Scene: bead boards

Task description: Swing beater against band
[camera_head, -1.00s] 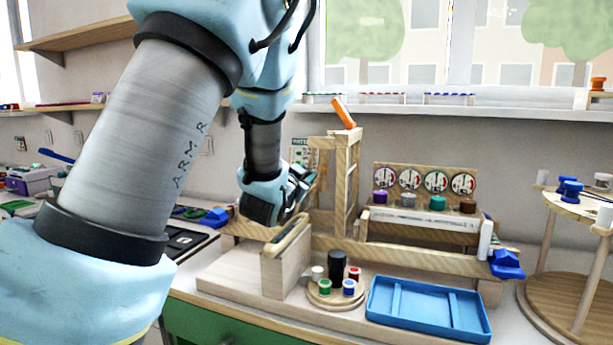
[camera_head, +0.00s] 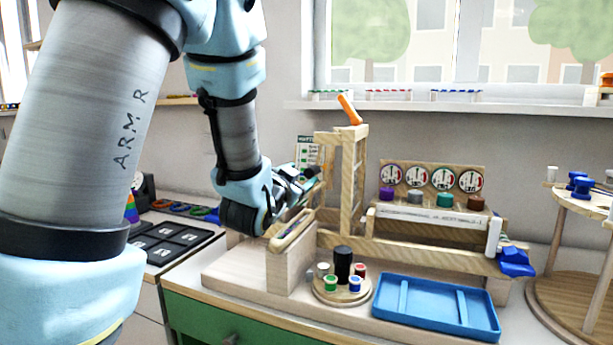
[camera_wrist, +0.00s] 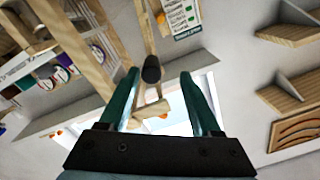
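My gripper (camera_wrist: 159,74) is open, with two teal fingers apart in the wrist view. A dark round knob on a pale wooden rod (camera_wrist: 141,32), perhaps the beater, shows between the fingertips with gaps on both sides. I cannot tell whether it lies between them or beyond. In the head view my gripper (camera_head: 300,187) is just left of a tall wooden frame (camera_head: 350,185), partly hidden by my wrist. An orange piece (camera_head: 350,109) sits tilted on top of the frame. I cannot make out a band for certain.
A round stand with coloured pegs (camera_head: 341,297) and a blue tray (camera_head: 437,306) are in front. Dials (camera_head: 430,178) stand behind coloured knobs. A blue piece (camera_head: 515,262) is at the right end. Black trays (camera_head: 165,240) lie left.

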